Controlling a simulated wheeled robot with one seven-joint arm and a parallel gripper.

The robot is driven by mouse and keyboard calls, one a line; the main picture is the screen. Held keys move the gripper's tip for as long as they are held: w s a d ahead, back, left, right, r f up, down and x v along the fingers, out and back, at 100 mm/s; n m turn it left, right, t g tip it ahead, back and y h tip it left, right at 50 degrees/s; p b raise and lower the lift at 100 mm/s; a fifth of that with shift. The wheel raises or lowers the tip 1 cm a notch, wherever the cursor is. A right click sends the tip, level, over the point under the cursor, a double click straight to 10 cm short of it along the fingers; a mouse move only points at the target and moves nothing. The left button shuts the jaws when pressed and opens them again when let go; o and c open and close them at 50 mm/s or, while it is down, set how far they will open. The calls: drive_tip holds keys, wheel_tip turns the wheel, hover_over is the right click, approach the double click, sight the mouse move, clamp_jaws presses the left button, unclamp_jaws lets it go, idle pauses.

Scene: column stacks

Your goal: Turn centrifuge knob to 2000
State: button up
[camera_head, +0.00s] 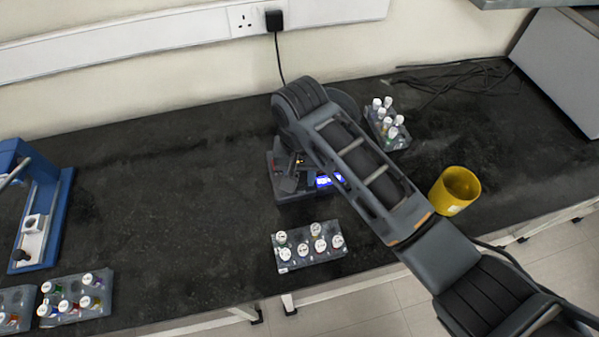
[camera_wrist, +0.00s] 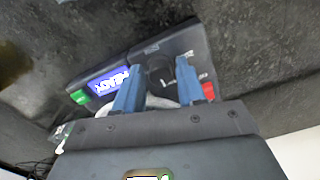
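The centrifuge (camera_wrist: 180,48) is a dark grey unit. Its panel carries a lit blue display (camera_wrist: 108,82), a green button (camera_wrist: 79,97) and a red button (camera_wrist: 207,90); the display text is not clearly readable. A dark round knob (camera_wrist: 158,72) shows between the blue fingers of my gripper (camera_wrist: 159,68). The fingers are apart and open, one on each side of the knob in the picture; I cannot tell whether they touch it. In the head view my arm covers much of the centrifuge (camera_head: 298,194), with its blue display (camera_head: 330,179) partly visible. The knob's setting is not readable.
A tube rack (camera_head: 310,257) stands close in front of the centrifuge and another tube rack (camera_head: 398,140) behind it to the right. A yellow cup (camera_head: 455,190) is to the right. A blue device (camera_head: 52,215) and more racks (camera_head: 75,312) are at left. The bench left of the centrifuge is clear.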

clamp_jaws()
idle(0.3)
drive_tip(key=n, duration=0.4)
drive_tip(key=shift+n, duration=0.4)
drive_tip(key=n, duration=0.4)
drive_tip(key=shift+n, duration=0.3)
drive_tip(key=n, duration=0.4)
drive_tip(key=shift+r, duration=0.1)
drive_tip(key=shift+n, duration=2.2)
